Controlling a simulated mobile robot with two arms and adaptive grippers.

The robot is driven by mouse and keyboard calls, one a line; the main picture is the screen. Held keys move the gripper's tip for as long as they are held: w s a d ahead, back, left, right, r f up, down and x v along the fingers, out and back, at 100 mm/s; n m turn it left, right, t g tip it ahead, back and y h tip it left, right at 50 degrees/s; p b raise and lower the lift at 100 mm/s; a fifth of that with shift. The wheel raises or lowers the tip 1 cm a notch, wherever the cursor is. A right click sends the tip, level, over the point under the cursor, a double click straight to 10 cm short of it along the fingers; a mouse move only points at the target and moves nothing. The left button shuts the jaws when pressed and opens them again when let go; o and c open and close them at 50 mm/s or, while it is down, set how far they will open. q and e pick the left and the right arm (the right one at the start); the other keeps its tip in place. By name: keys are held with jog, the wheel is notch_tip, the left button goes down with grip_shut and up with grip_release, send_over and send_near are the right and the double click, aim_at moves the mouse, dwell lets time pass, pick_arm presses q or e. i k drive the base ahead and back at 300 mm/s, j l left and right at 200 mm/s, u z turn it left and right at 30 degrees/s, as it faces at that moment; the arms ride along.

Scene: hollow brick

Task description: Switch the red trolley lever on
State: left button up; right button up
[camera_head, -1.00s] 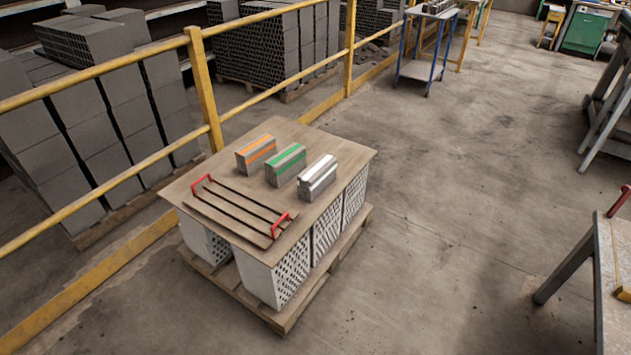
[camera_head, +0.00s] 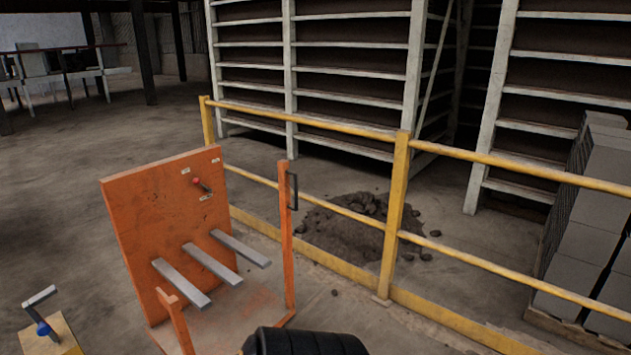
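The red lever (camera_head: 202,185) sits on the upper right part of the upright orange panel of the trolley (camera_head: 160,210). It is small, with a red knob, and small white labels lie above and below it. I cannot read the labels or tell the lever's setting for sure. Several grey bars (camera_head: 210,263) stick out from the panel below the lever. A black rounded part (camera_head: 305,342) shows at the bottom edge, in front of the trolley. Neither of my grippers is in view.
A yellow railing (camera_head: 398,215) runs behind and to the right of the trolley. A pile of dark rubble (camera_head: 350,225) lies beyond it. A yellow stand with a blue-knobbed grey handle (camera_head: 42,328) is at the lower left. Grey blocks (camera_head: 595,230) are stacked at the right.

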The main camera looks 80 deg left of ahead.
aim_at(196, 180)
jog(key=u, duration=3.35)
jog(key=i+l, duration=0.25)
jog(key=i, duration=0.25)
jog(key=i+l, duration=0.2)
jog(key=i, duration=0.35)
jog(key=i+l+z, duration=0.1)
jog(key=i+l, duration=0.15)
jog(key=i, duration=0.25)
jog(key=i+l, duration=0.2)
jog(key=i, duration=0.3)
